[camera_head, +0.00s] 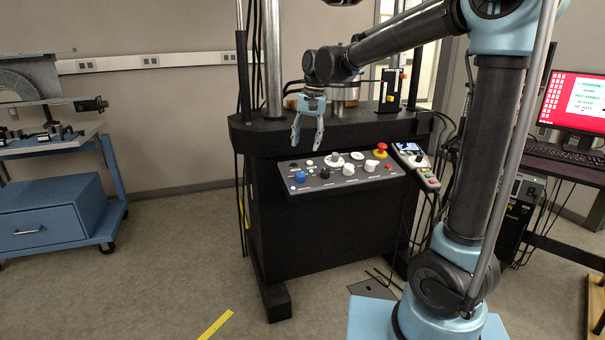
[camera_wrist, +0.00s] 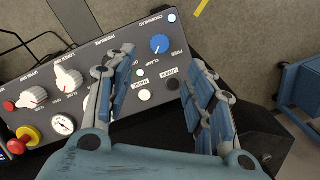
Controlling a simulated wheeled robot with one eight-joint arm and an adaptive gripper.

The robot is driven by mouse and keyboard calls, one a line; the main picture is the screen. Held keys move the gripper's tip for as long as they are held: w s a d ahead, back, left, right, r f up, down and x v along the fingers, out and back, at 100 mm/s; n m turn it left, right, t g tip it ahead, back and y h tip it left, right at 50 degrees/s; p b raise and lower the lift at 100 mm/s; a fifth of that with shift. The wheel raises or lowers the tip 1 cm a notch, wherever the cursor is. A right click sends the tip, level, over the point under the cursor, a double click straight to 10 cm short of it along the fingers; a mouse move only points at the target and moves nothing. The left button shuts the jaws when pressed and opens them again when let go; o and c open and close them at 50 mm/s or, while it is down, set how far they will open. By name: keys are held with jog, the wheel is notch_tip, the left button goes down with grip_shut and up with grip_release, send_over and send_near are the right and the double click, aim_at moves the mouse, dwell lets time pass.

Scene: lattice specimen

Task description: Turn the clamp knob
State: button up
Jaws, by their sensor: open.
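A blue knob (camera_head: 300,177) is at the panel's left end, and two white knobs (camera_head: 348,169) (camera_head: 370,166) sit farther right. My gripper (camera_head: 306,143) is open and empty, pointing down above the left part of the panel. In the wrist view, the blue knob (camera_wrist: 160,43) shows between the fingertips, apart from them. My left finger there hides part of the panel.
A red emergency button (camera_head: 380,150) on a yellow base stands at the panel's right end, beside a small pendant (camera_head: 410,154). Steel columns rise behind the panel. A blue wheeled cabinet (camera_head: 50,212) is at left, a monitor (camera_head: 575,105) at right.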

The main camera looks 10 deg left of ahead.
aim_at(301, 175)
jog(key=f, duration=0.4)
jog(key=a+f, duration=0.1)
jog(key=f, duration=0.7)
jog(key=shift+a, duration=0.4)
jog(key=shift+c, duration=0.3)
jog(key=c, duration=1)
